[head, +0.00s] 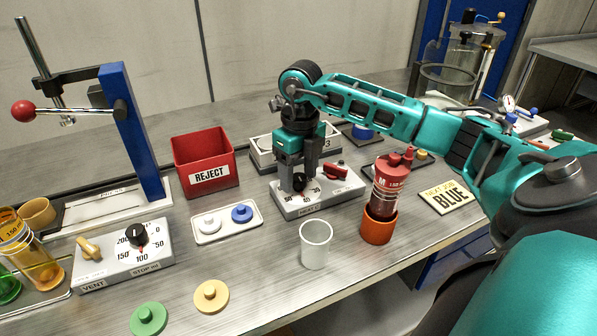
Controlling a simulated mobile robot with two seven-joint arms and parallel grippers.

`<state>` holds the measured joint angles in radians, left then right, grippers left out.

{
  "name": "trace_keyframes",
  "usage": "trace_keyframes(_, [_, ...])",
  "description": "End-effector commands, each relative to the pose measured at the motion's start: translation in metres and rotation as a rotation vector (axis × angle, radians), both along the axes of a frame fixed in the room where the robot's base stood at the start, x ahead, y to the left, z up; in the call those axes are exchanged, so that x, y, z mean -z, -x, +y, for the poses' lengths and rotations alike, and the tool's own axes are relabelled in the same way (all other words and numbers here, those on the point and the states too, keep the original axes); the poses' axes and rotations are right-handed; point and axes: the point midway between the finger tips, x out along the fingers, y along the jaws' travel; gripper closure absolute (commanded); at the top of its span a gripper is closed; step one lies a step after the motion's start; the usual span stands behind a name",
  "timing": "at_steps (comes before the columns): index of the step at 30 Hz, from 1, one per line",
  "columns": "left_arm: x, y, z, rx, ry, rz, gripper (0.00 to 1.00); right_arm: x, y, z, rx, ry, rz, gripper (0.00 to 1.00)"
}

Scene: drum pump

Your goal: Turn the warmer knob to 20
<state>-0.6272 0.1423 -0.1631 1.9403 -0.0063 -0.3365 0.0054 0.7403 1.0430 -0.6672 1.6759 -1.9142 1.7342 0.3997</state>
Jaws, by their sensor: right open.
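The warmer is a grey box (325,202) labelled HEAT C, standing near the middle of the bench in the head view. Its black knob (299,183) sits on the left part of the top face, with printed numbers around it, among them 50 and 30. My right gripper (298,178) points down over the box, open, with its dark fingers on either side of the knob. I cannot tell whether the fingers touch it. The fingers hide part of the dial, and the knob's pointer is not clear. My left gripper is not in view.
A red lever (336,170) is on the warmer's right part. A red bottle (390,185) in an orange cup (379,226) and a white cup (316,244) stand close in front. A red REJECT bin (204,163) and a tray (227,223) are to the left.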

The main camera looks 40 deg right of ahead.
Motion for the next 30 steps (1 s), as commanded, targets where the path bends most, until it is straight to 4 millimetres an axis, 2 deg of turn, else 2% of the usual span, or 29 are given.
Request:
trace_keyframes(5, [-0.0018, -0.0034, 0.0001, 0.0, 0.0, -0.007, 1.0, 0.0, -0.0001, 0.0002, 0.0, 0.0, 0.0, 0.4])
trace_keyframes(22, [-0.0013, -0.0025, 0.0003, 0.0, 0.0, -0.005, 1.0, -0.0005, -0.0001, 0.0003, 0.0, -0.001, 0.0, 0.94])
trace_keyframes(30, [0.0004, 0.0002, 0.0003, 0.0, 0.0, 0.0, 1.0, -0.0006, -0.0002, 0.0003, -0.026, -0.001, -0.001, 0.95])
